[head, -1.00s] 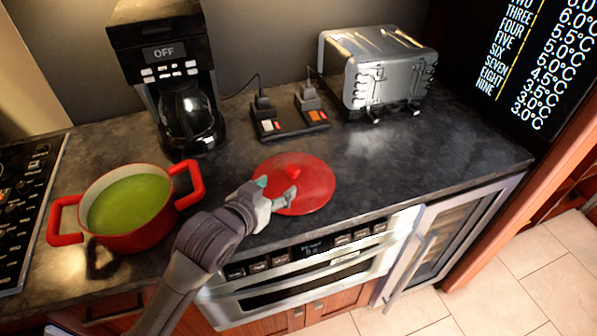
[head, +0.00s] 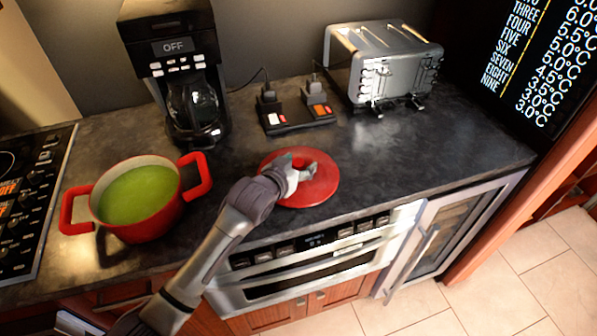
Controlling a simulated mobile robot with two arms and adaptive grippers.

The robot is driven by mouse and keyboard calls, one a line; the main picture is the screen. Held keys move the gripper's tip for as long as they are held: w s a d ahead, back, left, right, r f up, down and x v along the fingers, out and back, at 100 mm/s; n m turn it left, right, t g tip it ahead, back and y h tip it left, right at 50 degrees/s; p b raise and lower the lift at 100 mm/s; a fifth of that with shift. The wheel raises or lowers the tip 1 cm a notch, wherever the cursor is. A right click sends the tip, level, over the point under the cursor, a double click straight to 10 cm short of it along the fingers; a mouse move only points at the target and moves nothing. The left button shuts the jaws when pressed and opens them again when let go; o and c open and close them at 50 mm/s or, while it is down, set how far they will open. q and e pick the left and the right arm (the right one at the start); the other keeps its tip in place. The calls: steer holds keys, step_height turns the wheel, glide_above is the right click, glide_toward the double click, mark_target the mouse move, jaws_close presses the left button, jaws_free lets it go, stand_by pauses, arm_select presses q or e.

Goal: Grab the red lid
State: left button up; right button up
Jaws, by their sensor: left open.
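The red lid (head: 318,187) is a round disc lying on the dark counter, in the middle of the head view. My left gripper (head: 300,162) is over the lid, its open fingers on either side of the small red knob at the lid's centre. I cannot tell whether the fingers touch the knob. The gripper and wrist hide the lid's left part. My right gripper is not in view.
A red pot (head: 150,222) of green soup stands on the left, beside the cooktop (head: 28,200). A coffee maker (head: 178,75), a black switch box (head: 296,124) and a metal toaster (head: 385,65) stand behind. The counter right of the lid is clear.

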arm_select(q)
steer(key=shift+s, duration=0.1)
steer(key=shift+c, duration=0.5)
jaws_close()
steer(key=shift+r, duration=0.15)
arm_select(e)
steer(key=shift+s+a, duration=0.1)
arm_select(q)
steer(key=shift+r, duration=0.1)
